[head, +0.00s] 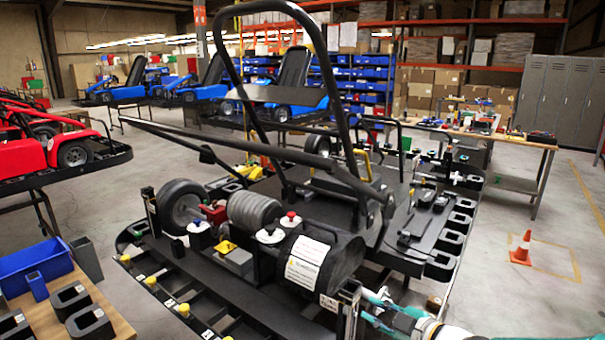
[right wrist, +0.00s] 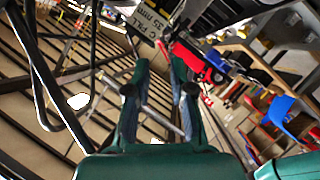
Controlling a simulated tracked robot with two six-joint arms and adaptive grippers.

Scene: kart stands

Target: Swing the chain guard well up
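A black rounded housing (head: 340,256) with white labels sits at the rear of the kart in the head view. It may be the chain guard, but I cannot tell for sure. It looks lowered, beside the grey ribbed cylinder (head: 254,210). My right gripper (head: 366,307), with teal fingers, is at the bottom of the head view, just right of a labelled black post (head: 346,308). In the right wrist view its fingers (right wrist: 160,62) stand apart with a gap between them. A white label with print (right wrist: 148,20) is beyond the tips; contact is unclear. My left gripper is not in view.
A tall black hoop frame (head: 326,95) rises over the kart. Black trays with yellow-capped parts (head: 152,281) line the near edge. A wooden table with a blue bin (head: 34,266) is at left, a workbench (head: 495,138) and an orange cone (head: 522,248) at right.

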